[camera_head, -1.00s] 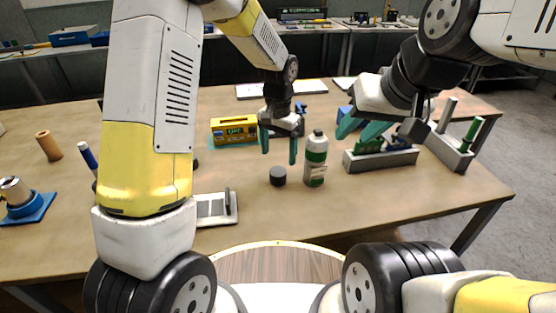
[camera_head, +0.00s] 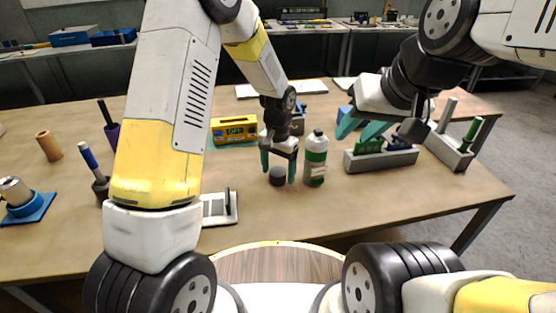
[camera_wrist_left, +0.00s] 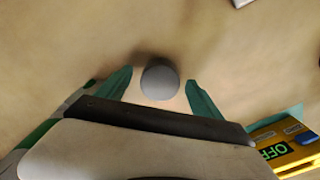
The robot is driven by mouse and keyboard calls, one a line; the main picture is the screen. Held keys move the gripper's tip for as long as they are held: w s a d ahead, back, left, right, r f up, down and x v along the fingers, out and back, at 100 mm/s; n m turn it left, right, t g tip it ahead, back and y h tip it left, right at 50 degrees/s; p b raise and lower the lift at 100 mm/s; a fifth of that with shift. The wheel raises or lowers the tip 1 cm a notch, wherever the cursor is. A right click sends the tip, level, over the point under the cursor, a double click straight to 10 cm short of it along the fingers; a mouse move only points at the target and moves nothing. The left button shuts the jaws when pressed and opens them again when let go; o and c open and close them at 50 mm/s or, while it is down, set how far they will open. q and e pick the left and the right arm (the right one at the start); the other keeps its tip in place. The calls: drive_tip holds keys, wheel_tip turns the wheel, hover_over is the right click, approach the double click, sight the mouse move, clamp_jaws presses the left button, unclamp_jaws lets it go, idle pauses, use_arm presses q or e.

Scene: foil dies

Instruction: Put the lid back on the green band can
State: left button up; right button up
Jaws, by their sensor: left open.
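In the left wrist view the lid (camera_wrist_left: 159,79) shows as a grey disc between the two open fingertips, with gaps on both sides. My right gripper (camera_head: 361,127) is at the right, behind the grey bin, its teal fingers apart and nothing seen between them.
A yellow device with an OFF display (camera_head: 234,129) stands behind left of the lid; it also shows in the left wrist view (camera_wrist_left: 286,147). A grey bin (camera_head: 381,160) stands right of the can. A pale tray (camera_head: 219,209) lies front left. The table in front of the lid is clear.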

sight(277, 173)
use_arm(q)
drive_tip(key=shift+f, duration=0.3)
drive_tip(key=shift+c, duration=0.3)
drive_tip(key=c, duration=1.3)
drive_tip(key=shift+c, duration=0.3)
drive_tip(key=shift+r, duration=0.1)
drive_tip(key=shift+r, duration=0.5)
drive_tip(key=r, duration=0.2)
drive_tip(key=shift+s+a+r, duration=0.2)
drive_tip(key=shift+s+r, duration=0.1)
drive_tip(key=shift+s, duration=0.1)
drive_tip(key=s+a, duration=0.2)
drive_tip(key=s, duration=0.2)
drive_tip(key=s+a+r, duration=0.1)
drive_tip(key=s+a, duration=0.1)
drive_tip(key=s, duration=0.3)
drive_tip(key=s+a, duration=0.2)
drive_tip(key=s, duration=0.2)
drive_tip(key=shift+s+a+r, duration=0.15)
drive_tip(key=shift+s+a, duration=0.15)
drive_tip(key=shift+a, duration=0.05)
